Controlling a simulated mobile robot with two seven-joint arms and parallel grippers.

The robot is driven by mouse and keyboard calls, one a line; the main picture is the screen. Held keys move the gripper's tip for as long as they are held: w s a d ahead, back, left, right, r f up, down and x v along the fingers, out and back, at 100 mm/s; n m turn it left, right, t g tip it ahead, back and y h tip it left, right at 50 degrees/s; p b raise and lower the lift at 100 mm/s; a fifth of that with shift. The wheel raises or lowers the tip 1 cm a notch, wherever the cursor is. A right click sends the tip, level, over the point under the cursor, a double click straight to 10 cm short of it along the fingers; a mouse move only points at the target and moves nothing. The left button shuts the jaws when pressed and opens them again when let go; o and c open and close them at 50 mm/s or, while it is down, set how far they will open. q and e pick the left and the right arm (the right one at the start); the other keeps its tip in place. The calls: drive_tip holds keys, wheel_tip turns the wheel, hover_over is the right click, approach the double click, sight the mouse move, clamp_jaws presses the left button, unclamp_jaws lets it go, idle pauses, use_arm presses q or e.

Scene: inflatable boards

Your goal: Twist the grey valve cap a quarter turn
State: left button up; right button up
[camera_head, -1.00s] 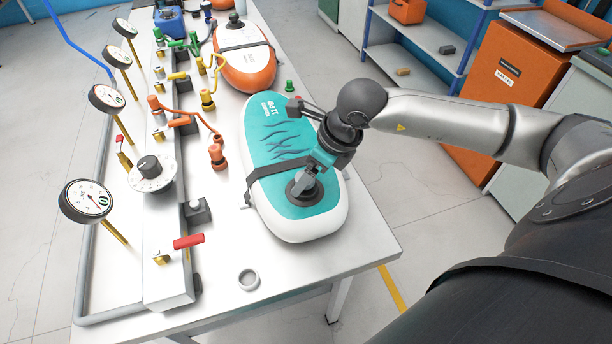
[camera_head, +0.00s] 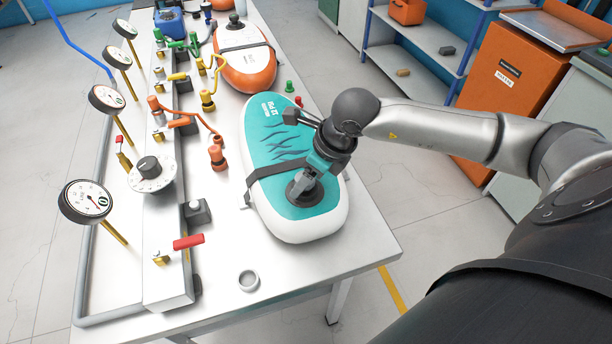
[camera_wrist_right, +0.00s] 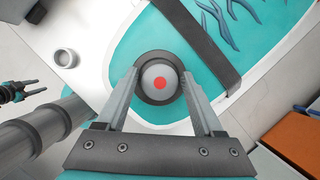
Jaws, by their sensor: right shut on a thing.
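The teal and white inflatable board (camera_head: 275,135) lies on the table with a dark strap across it. Near its front end is the dark round valve (camera_head: 293,194). The grey valve cap (camera_wrist_right: 150,74), with a red dot on top, sits in the valve's dark ring in the right wrist view. My right gripper (camera_head: 303,186) reaches down over the valve and is shut on the cap, one finger on each side. In the head view the gripper mostly hides the cap. My left gripper (camera_wrist_right: 30,88) shows small at the left of the wrist view, fingers apart and empty.
A loose grey ring (camera_head: 249,280) lies on the table front. A manifold with gauges (camera_head: 88,201), a dial (camera_head: 151,172) and a red-handled lever (camera_head: 188,241) stands at left. An orange board (camera_head: 244,65) lies behind. Green and red plugs (camera_head: 289,87) lie beyond the teal board.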

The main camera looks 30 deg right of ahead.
drive_tip(key=shift+c, duration=0.7)
drive_tip(key=o, duration=1)
drive_tip(key=shift+r, duration=0.1)
